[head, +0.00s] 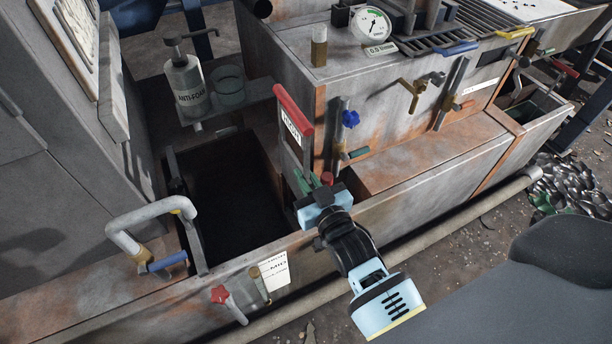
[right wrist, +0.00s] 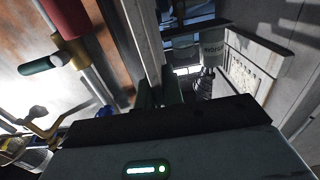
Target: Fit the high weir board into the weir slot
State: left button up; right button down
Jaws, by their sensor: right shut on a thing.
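The high weir board (head: 307,152) has a red top bar (head: 293,108) and a white label reading HIGH. It stands upright at the right end of a dark open pit (head: 225,195) in the head view. My right gripper (head: 312,184) is shut on the board's lower near edge. In the right wrist view the gripper's dark green fingers (right wrist: 160,95) close on a pale upright strip (right wrist: 143,40). The board's bottom edge is hidden, and I cannot tell whether it sits in the weir slot. My left gripper is out of view.
A blue valve knob (head: 350,118) is close right of the board. A bent grey pipe (head: 140,225) rises left of the pit. A red-handled valve (head: 220,294) is on the front wall.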

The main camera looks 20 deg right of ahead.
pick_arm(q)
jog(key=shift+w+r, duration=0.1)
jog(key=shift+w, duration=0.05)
pick_arm(e)
jog(key=shift+r, duration=0.1)
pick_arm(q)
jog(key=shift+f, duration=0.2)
pick_arm(e)
jog(key=shift+f, duration=0.4)
pick_arm(q)
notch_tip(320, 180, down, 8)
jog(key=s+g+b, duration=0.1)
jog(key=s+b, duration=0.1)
jog(key=b, duration=0.5)
jog(key=shift+b, duration=0.4)
pick_arm(e)
jog(key=shift+f, duration=6.15)
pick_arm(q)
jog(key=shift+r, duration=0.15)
pick_arm(e)
jog(key=shift+r, duration=0.2)
